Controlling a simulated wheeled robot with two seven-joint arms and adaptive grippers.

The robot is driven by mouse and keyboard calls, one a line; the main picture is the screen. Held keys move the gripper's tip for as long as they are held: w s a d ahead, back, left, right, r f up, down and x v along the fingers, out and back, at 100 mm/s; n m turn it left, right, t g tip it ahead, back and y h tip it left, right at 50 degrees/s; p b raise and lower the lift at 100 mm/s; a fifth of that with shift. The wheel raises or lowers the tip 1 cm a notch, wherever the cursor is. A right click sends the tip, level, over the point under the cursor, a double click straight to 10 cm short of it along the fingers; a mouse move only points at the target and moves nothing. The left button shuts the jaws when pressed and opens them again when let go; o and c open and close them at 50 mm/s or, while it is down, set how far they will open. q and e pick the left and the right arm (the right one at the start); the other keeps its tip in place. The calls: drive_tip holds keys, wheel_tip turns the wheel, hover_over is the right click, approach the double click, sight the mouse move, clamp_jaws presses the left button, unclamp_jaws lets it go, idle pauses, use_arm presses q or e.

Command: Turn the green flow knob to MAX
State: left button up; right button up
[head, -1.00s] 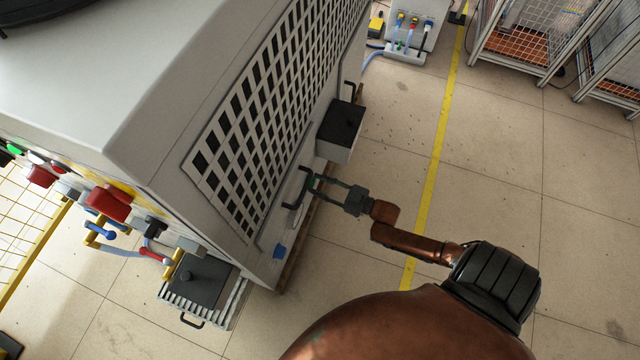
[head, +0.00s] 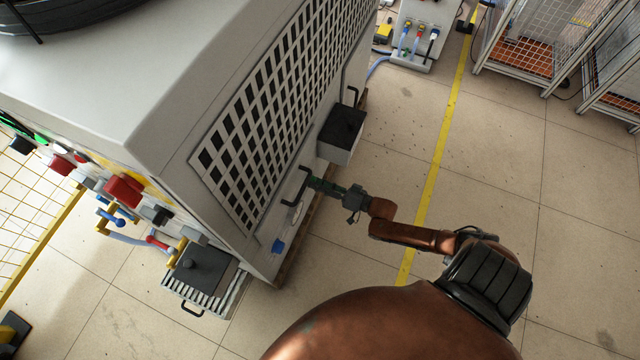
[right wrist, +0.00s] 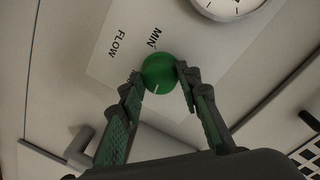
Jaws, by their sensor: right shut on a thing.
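The green flow knob (right wrist: 158,73) sits on a pale panel, beside the printed words MIN and FLOW in the right wrist view. A short white mark on the knob lies on its lower side, away from the word MIN. My right gripper (right wrist: 159,76) is shut on the knob, one fingertip on either side. In the head view my right gripper (head: 315,184) reaches the side of the grey machine below its grille; the knob cannot be made out clearly there. My left gripper is not in view.
A round gauge (right wrist: 228,5) is near the knob. A dark bar handle (head: 296,188) stands out close to my right fingers. A box with a dark top (head: 343,126) juts from the machine just beyond. The floor to the right is open.

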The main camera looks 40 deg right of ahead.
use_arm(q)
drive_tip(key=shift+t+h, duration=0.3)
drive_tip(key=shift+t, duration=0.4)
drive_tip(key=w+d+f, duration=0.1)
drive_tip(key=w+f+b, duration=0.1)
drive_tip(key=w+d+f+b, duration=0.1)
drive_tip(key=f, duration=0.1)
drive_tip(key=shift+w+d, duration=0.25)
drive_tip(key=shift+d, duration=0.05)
use_arm(e)
drive_tip(key=m, duration=0.5)
drive_tip(key=m+y, duration=0.1)
drive_tip(key=m, duration=0.4)
drive_tip(key=shift+d+g, duration=0.2)
drive_tip(key=shift+g, duration=0.1)
drive_tip(key=o, duration=0.9)
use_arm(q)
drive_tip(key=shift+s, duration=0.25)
use_arm(e)
drive_tip(key=shift+o, duration=1.3)
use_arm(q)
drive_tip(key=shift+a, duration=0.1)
